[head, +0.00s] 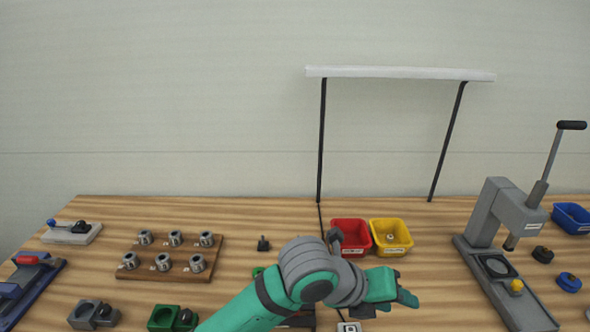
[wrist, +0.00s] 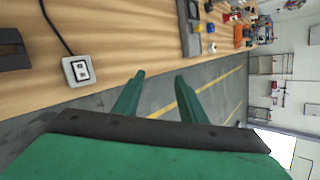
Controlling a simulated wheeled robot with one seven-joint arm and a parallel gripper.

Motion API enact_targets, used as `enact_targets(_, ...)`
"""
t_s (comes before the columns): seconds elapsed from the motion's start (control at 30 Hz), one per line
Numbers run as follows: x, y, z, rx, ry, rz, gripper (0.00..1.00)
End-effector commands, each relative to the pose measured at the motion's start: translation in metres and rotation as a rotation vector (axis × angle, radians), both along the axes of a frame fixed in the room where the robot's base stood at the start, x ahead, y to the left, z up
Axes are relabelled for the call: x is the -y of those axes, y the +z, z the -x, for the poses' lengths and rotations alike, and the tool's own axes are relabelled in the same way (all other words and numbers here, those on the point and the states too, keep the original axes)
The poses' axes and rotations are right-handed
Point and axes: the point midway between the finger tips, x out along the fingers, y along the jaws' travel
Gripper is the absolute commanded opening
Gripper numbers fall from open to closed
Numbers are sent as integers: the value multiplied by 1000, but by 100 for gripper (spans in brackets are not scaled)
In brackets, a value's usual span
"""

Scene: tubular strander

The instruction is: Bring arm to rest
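My arm is green with grey joints and reaches in from the bottom of the head view, over the front of the wooden bench (head: 240,215). My gripper (head: 408,298) is at its end, right of centre, pointing right. In the wrist view my gripper (wrist: 160,76) shows two green fingers standing apart with nothing between them. Grey floor with a yellow line shows behind the fingers, beyond the bench edge.
A red bin (head: 351,251) and a yellow bin (head: 391,251) stand behind my gripper. A grey lever press (head: 505,215) stands to the right. A wooden block (head: 150,275) with several metal cups is left. A white switch box (head: 349,327) lies near the front; it also shows in the wrist view (wrist: 80,70).

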Motion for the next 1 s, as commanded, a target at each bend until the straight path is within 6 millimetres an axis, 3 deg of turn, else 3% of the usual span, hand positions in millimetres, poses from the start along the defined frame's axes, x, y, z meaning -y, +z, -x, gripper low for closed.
enact_targets(0.03,14,7,-1,-22,32,86,38)
enact_targets(0.2,44,33,-12,-102,161,356,38)
enact_targets(0.43,60,60,-29,-257,333,704,38)
enact_targets(0.73,48,65,-51,-499,564,1113,38)
enact_targets(1.0,17,33,-61,-717,783,1430,38)
